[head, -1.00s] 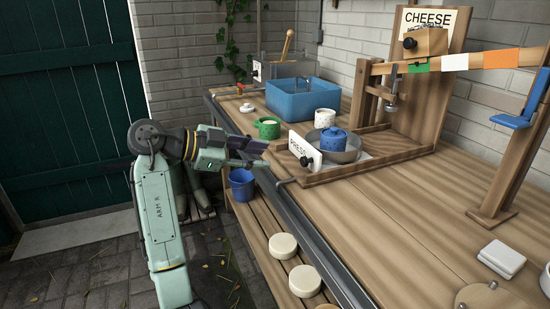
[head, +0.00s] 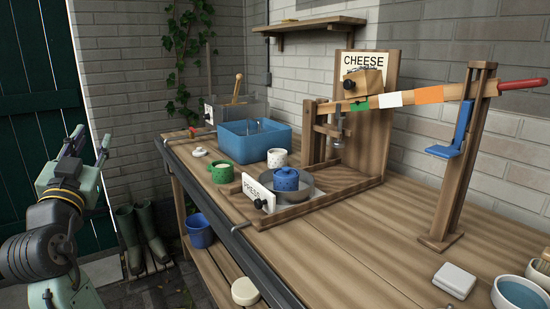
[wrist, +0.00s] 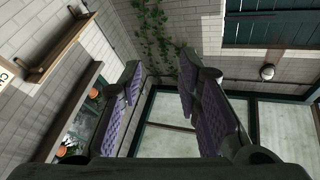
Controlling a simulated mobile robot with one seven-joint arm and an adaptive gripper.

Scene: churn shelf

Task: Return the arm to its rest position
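My gripper (head: 88,150) is at the left of the head view, in front of the dark green door and clear of the bench. Its fingers point up and away from the bench. In the wrist view my gripper (wrist: 165,105) shows two purple-padded fingers set wide apart with nothing between them. My arm is folded at the lower left of the head view, partly cut off by the frame edge.
The wooden bench (head: 350,265) carries a blue basin (head: 254,140), a green cup (head: 221,173), a speckled white cup (head: 277,158) and a blue pot (head: 286,180) in the press. Space around my gripper is free.

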